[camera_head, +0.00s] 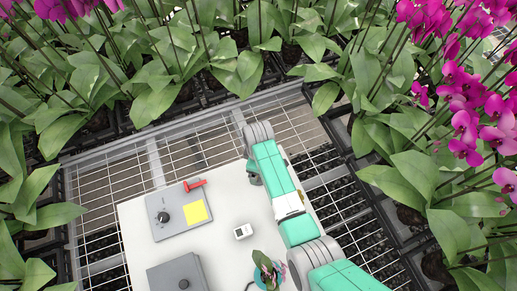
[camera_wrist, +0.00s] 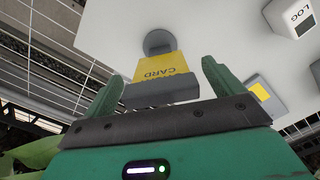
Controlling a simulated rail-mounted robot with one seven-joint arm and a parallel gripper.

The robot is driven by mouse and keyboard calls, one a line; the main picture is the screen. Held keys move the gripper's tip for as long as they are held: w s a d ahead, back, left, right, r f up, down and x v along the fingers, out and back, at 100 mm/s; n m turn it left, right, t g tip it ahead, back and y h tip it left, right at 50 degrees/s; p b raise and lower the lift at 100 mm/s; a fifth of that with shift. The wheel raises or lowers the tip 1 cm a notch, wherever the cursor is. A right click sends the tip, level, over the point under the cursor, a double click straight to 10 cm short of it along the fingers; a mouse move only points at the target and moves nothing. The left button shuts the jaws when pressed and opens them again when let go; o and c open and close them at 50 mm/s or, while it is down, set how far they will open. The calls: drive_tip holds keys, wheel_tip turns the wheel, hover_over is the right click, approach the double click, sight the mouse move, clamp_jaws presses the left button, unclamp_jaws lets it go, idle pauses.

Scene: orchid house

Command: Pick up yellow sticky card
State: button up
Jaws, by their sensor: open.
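In the wrist view a yellow card (camera_wrist: 162,64) with the printed word CARD stands out from a grey block (camera_wrist: 160,92), with a round grey part (camera_wrist: 158,42) behind it. My gripper (camera_wrist: 162,72) is open, with one green finger on each side of the card. The card appears between the fingers, and I see no contact. In the head view my arm hides this card, and only a dark part of my gripper (camera_head: 254,178) shows at the table's far right edge.
The white table (camera_head: 140,225) carries a grey panel (camera_head: 165,218) with a knob, yellow square (camera_head: 195,211) and red handle (camera_head: 195,184). A small white LOG device (camera_head: 243,231), grey box (camera_head: 178,275) and potted plant (camera_head: 267,272) stand nearer. Orchids (camera_head: 465,100) surround the table.

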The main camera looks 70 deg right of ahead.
drive_tip(key=c, duration=1.4)
